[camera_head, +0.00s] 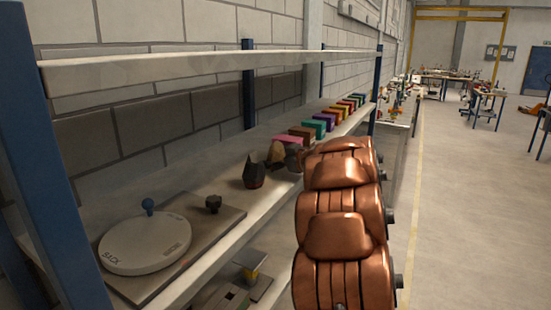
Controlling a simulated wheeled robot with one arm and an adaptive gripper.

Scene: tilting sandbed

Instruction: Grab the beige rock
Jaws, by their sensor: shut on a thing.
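A small group of rocks stands on the middle shelf board. The nearest rock (253,173) is dark with a brownish face. Behind it is a paler, grey-beige rock (276,153), partly covered by the dark one. A further greyish shape (293,157) sits beside it, partly hidden by my arm. I cannot tell for certain which of these is the beige rock. My copper-coloured arm fills the right centre, in front of the shelf.
A row of coloured blocks (325,122) runs along the shelf behind the rocks. A round white disc (145,243) with a blue knob lies on a plate at the near left. Blue posts (248,85) and an upper board (190,66) frame the shelf. Open floor (460,190) lies right.

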